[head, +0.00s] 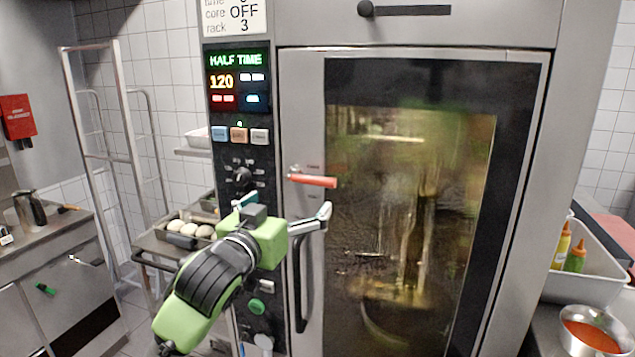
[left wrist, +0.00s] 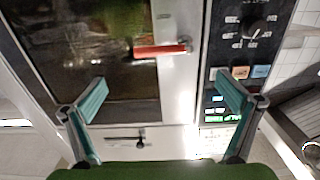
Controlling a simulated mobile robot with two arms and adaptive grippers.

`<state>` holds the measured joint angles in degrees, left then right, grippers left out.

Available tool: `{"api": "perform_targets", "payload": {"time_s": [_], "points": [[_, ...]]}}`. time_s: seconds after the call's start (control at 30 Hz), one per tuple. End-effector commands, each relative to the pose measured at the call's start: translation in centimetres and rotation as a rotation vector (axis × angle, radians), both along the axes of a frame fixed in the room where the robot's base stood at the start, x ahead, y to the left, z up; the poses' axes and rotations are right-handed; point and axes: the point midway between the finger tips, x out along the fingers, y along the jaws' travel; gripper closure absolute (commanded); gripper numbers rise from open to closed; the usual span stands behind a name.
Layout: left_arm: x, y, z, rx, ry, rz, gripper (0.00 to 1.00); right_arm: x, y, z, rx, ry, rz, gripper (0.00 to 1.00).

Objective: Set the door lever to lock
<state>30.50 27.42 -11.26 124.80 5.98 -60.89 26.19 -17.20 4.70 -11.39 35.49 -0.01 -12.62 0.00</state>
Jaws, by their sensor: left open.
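The door lever (head: 313,180) has a red grip and a metal pivot on the left frame of the oven door (head: 312,110). It lies nearly level, with its grip pointing right across the frame. Small labels sit above and below it, too small to read. My left gripper (head: 284,205) is open and empty just below the lever in the head view, its fingers spread to either side. In the left wrist view the lever (left wrist: 160,51) lies beyond the gap between the open fingers (left wrist: 161,80), apart from both. My right gripper is not in view.
A dark vertical door handle (head: 300,285) runs below the lever, beside my left gripper. The control panel (head: 238,150) with buttons and a knob is left of the door. A rack (head: 120,150) and a tray of pale round items (head: 190,230) stand left; a white bin (head: 590,270) stands right.

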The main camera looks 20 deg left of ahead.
Motion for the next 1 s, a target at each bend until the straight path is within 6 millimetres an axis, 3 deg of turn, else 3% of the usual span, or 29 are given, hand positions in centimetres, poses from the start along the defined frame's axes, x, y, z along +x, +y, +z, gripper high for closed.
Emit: {"api": "perform_targets", "payload": {"time_s": [0.17,0.3,0.7,1.0], "points": [[1.7,-0.1,0.3,-0.001,-0.001,0.0,0.0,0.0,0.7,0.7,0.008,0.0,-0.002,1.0],[4.2,-0.2,0.4,-0.001,0.0,0.0,0.0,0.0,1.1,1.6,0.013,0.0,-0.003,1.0],[10.9,-0.4,0.3,0.0,0.0,0.0,0.0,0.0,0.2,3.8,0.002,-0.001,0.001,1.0],[13.4,-0.5,0.2,0.0,-0.002,-0.001,0.0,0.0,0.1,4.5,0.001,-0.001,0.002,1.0]]}}
